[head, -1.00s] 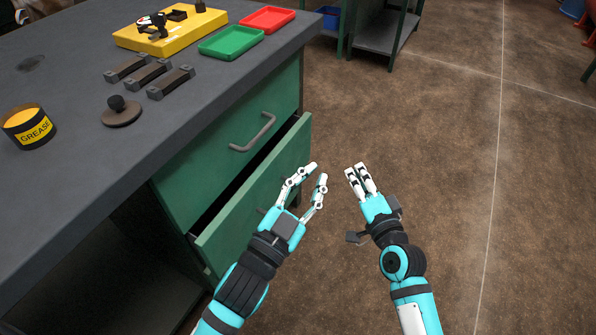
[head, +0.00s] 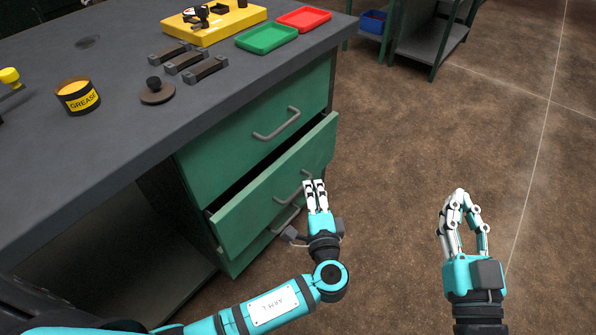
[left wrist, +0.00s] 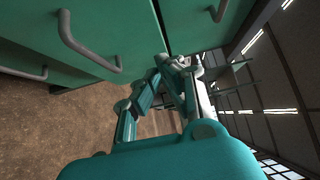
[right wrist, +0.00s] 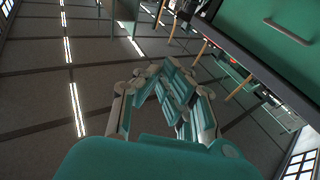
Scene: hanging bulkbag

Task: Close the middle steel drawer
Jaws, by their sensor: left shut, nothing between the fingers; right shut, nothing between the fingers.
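The middle steel drawer (head: 275,187) is green and stands partly pulled out, with a dark gap above its front. Its grey handle (head: 295,187) is partly behind my left gripper. My left gripper (head: 314,183) is shut and empty, with its fingertips in front of the drawer's right part by the handle; I cannot tell if they touch. In the left wrist view its fingers (left wrist: 170,75) are close to green fronts with grey handles. My right gripper (head: 464,198) is shut and empty over open floor, right of the drawer. Its fingers also show in the right wrist view (right wrist: 165,80).
The top drawer (head: 255,135) is closed, and a lower drawer (head: 245,250) sits beneath. The dark bench top (head: 130,140) holds a grease tin (head: 77,97), a round knobbed piece, bars, and green and red trays. Brown floor (head: 420,130) is free to the right.

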